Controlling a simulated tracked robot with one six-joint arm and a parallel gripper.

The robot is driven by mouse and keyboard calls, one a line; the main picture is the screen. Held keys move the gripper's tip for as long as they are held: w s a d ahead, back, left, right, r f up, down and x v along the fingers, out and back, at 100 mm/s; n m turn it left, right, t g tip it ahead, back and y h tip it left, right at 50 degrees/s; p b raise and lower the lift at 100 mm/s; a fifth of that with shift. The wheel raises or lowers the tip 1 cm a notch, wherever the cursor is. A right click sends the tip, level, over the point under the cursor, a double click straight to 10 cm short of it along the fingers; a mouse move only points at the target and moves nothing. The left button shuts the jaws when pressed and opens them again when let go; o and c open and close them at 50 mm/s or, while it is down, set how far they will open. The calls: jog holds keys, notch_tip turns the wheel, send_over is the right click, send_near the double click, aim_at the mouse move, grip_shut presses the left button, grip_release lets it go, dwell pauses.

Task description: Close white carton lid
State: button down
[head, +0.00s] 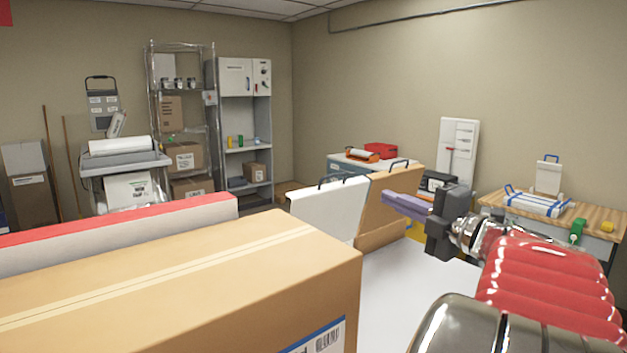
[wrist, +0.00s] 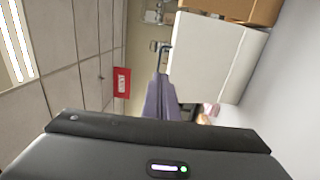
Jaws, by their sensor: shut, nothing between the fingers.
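A white carton panel with a dark handle (head: 327,212) stands raised near the middle of the head view. It also shows in the wrist view (wrist: 213,58), with its handle at its left edge. I cannot tell which part of it is the lid. My gripper (head: 386,198) has purple fingers, shut and empty. In the head view they overlap a brown panel just right of the white one. In the wrist view the fingertips (wrist: 159,78) point towards the handle; I see no clear contact. The carton's lower part is largely hidden.
The brown handled panel (head: 384,212) stands beside the white one. A large taped cardboard box (head: 200,285) fills the near left, with a red-topped block (head: 130,228) behind it. A pale, bare surface (head: 415,300) lies below my arm. A wooden-topped table (head: 590,217) stands at right.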

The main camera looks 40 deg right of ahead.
jog(key=shift+w, duration=0.5)
send_near(345, 181)
jog(key=w+a, duration=0.1)
jog(key=w, duration=0.1)
jog(key=w+a+r, duration=0.1)
jog(key=w, duration=0.1)
jog(key=w+a+r, duration=0.1)
jog(key=w, duration=0.1)
jog(key=shift+a+r, duration=0.2)
jog(key=shift+a, duration=0.2)
